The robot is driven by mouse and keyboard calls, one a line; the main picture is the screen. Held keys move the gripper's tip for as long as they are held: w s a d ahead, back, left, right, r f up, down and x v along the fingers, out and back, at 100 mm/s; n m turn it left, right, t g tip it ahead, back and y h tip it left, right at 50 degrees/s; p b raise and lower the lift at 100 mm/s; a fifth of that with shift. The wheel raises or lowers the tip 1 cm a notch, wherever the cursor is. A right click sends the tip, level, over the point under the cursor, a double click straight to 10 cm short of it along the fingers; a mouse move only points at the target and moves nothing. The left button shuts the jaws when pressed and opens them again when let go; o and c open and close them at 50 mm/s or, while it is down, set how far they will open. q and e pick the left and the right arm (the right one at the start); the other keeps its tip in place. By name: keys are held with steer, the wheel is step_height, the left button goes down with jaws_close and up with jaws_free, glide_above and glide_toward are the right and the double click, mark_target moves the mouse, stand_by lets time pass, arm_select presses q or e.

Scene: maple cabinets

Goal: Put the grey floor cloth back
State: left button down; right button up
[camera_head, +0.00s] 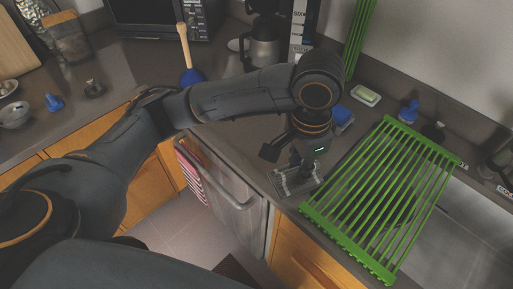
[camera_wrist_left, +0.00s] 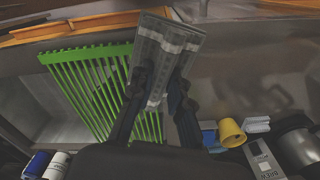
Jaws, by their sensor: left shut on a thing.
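The grey floor cloth (camera_head: 299,183) is a flat, light-grey patterned piece at the counter's front edge, left of the green rack. My left gripper (camera_head: 292,166) comes down on it from above and is shut on it. In the left wrist view the cloth (camera_wrist_left: 166,48) sticks out between the two dark fingers of my left gripper (camera_wrist_left: 160,98). I cannot tell whether the cloth touches the counter or hangs just above it. My right gripper is not in view.
A green slatted rack (camera_head: 385,195) lies over the sink (camera_head: 455,235) close to the gripper's right. A dishwasher (camera_head: 225,195) with a red striped towel (camera_head: 191,178) is below. A blue plunger (camera_head: 193,76), a coffee pot (camera_head: 262,48) and a soap dish (camera_head: 365,95) stand behind.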

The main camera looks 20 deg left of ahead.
arm_select(q)
steer(key=w, duration=0.1)
steer(key=w+a+f, duration=0.1)
steer(key=w, duration=0.1)
steer(key=shift+w+a+f, duration=0.1)
steer(key=shift+a+f, duration=0.1)
steer(key=shift+f, duration=0.15)
steer(key=w+a+f, duration=0.1)
steer(key=w+f, duration=0.1)
steer(key=w+a+f+p, duration=0.1)
steer(key=w+a+f, duration=0.1)
steer(key=w, duration=0.1)
steer(key=w+a+f+p, duration=0.1)
steer(key=w+a+f, duration=0.1)
steer(key=f, duration=0.1)
steer(key=shift+w, duration=0.25)
steer(key=f, duration=0.1)
steer(key=f+p, duration=0.1)
steer(key=f, duration=0.1)
steer(key=shift+w+a, duration=0.25)
steer(key=shift+f+p, duration=0.3)
steer(key=shift+f, duration=0.1)
steer(key=shift+d+f, duration=0.1)
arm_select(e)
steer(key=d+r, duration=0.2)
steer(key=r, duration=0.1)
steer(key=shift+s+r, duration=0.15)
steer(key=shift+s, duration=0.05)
